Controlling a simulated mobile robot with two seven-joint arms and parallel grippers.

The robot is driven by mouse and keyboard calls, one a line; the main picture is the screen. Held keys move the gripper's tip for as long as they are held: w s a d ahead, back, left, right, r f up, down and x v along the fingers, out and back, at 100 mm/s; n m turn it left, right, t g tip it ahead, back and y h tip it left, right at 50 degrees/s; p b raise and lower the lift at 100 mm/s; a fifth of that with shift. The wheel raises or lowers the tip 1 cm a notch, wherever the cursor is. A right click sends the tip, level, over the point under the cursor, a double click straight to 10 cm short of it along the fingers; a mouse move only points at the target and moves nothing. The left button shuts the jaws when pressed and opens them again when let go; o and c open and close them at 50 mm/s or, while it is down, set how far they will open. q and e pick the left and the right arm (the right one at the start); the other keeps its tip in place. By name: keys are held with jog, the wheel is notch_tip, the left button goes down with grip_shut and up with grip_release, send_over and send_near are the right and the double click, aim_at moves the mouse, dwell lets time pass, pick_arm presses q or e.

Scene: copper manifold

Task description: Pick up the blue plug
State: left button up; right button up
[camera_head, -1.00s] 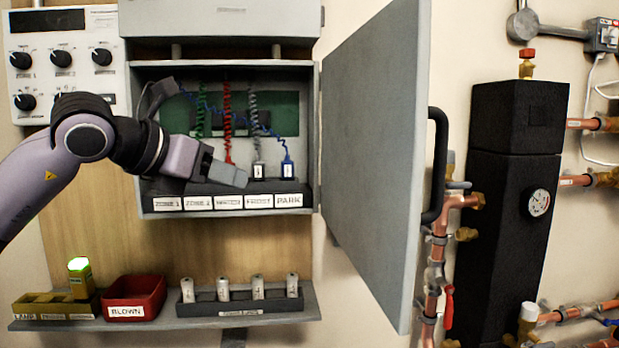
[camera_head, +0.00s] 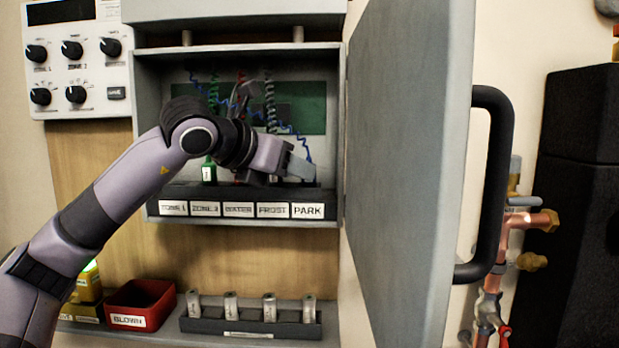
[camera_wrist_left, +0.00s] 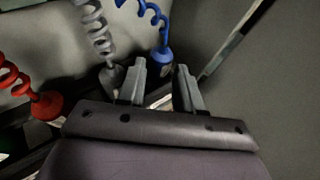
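The blue plug (camera_wrist_left: 162,61) hangs on a coiled blue cord in the left wrist view, just beyond the gap between my left gripper's fingers. In the head view its blue cord (camera_head: 303,146) runs down behind my left gripper (camera_head: 300,167), above the PARK label (camera_head: 307,211); the plug itself is mostly hidden there. My left gripper also shows in the left wrist view (camera_wrist_left: 160,86), with its two fingers apart and nothing visible between them. My right gripper is out of view.
The grey plug (camera_wrist_left: 112,78) sits close beside the left finger, and the red plug (camera_wrist_left: 46,104) is farther left. The open cabinet door (camera_head: 400,170) stands close on the right. Below are a red bin (camera_head: 143,302) and a grey holder (camera_head: 250,328) with several pale cylinders.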

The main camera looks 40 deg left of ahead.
pick_arm(q)
jog(key=shift+x, duration=1.05)
jog(key=shift+c, duration=0.3)
grip_shut()
